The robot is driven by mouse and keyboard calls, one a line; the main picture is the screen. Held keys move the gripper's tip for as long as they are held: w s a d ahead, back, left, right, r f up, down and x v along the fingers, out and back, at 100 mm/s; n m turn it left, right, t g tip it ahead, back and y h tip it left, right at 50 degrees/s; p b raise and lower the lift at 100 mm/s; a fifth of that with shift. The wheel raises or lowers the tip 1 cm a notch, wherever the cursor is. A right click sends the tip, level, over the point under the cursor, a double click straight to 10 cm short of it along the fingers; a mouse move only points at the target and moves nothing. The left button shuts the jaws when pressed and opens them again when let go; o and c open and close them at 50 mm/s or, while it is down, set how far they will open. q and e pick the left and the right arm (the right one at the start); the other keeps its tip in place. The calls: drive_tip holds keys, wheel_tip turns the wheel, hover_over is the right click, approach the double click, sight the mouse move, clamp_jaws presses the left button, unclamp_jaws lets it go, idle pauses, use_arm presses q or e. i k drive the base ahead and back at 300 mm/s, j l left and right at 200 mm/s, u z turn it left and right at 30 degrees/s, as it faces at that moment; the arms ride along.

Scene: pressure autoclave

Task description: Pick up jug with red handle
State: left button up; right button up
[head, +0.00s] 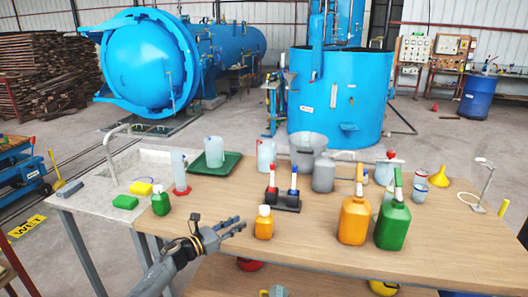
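A whitish jug (385,172) with a red part at its top stands at the back right of the wooden table, partly hidden behind other containers. It is too small to tell whether the red part is a handle. A clear, tall measuring jug (180,172) on a red base stands at the left by the sink. My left gripper (240,226) is over the table's front left, its fingers apart and empty. It is left of a small orange bottle (264,224) and well away from both jugs. My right gripper is out of view.
Orange (354,220) and green (392,226) canisters stand at the front right. A green tray (232,166) holds a clear jug. A black stand (283,203) with red- and blue-topped items is mid-table. Bare wood lies right of the orange bottle.

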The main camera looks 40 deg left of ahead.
sight(266, 150)
drive_tip(key=i+j, duration=0.25)
drive_tip(key=j, duration=0.15)
drive_tip(key=i+j, duration=0.25)
drive_tip(key=j, duration=0.15)
drive_tip(key=i+j, duration=0.2)
drive_tip(key=j, duration=0.15)
drive_tip(key=i+j, duration=0.25)
drive_tip(key=j, duration=0.15)
drive_tip(key=i+j, duration=0.25)
drive_tip(key=j, duration=0.15)
